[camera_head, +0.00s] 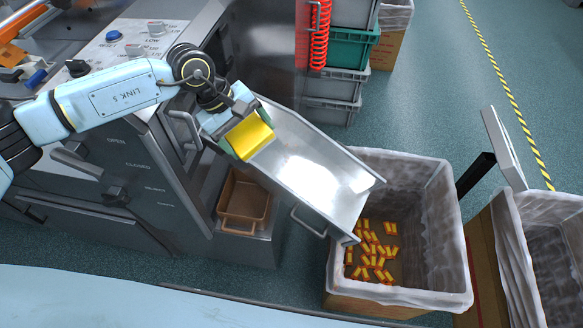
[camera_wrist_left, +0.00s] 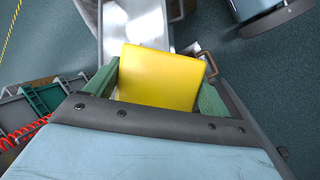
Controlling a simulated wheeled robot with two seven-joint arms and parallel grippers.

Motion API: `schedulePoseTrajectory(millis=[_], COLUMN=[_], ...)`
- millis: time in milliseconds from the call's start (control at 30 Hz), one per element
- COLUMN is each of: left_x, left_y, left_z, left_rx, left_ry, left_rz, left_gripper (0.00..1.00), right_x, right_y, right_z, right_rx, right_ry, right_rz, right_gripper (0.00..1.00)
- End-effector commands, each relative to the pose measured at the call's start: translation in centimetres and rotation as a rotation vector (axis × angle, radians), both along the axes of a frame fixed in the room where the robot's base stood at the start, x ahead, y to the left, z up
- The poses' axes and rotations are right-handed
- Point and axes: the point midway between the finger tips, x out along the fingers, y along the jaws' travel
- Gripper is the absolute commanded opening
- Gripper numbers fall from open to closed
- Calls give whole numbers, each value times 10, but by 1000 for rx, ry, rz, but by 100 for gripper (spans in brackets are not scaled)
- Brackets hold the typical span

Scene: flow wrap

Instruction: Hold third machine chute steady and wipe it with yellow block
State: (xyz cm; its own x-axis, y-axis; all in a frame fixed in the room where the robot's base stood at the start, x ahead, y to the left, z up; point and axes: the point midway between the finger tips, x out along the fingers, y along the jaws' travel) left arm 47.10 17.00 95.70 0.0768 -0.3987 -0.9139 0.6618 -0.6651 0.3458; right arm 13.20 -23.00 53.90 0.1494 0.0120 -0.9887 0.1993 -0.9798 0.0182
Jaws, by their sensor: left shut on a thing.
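The metal chute (camera_head: 310,168) slopes from the machine down to the right, its lower end over the rim of a lined box. My left gripper (camera_head: 243,134) is shut on the yellow block (camera_head: 250,137) at the upper part of the chute. In the left wrist view the yellow block (camera_wrist_left: 160,77) sits between the green fingers, with the chute (camera_wrist_left: 147,22) beyond it. I cannot tell whether the block touches the chute surface. My right gripper is not in view.
The lined box (camera_head: 425,185) holds several small orange-yellow packets (camera_head: 372,250). A brown bin (camera_head: 243,202) sits under the chute. Another lined box (camera_head: 550,235) stands at right. Stacked crates (camera_head: 345,50) and a red coiled hose (camera_head: 319,35) stand behind.

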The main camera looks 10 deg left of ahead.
Motion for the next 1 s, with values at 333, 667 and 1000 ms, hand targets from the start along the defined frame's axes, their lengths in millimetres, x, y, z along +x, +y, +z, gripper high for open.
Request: schedulePoseTrajectory(millis=[333,667,1000], left_x=[-34,-46,-40], left_y=[25,33,30], left_z=[51,66,61], left_rx=[1,1,5], left_ry=[-4,-2,-5], left_rz=[-539,-706,-664], left_gripper=[63,63,63], right_x=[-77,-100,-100], right_y=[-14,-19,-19], right_z=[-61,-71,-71], right_rx=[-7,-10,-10], right_ry=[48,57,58], right_rz=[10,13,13], right_gripper=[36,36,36])
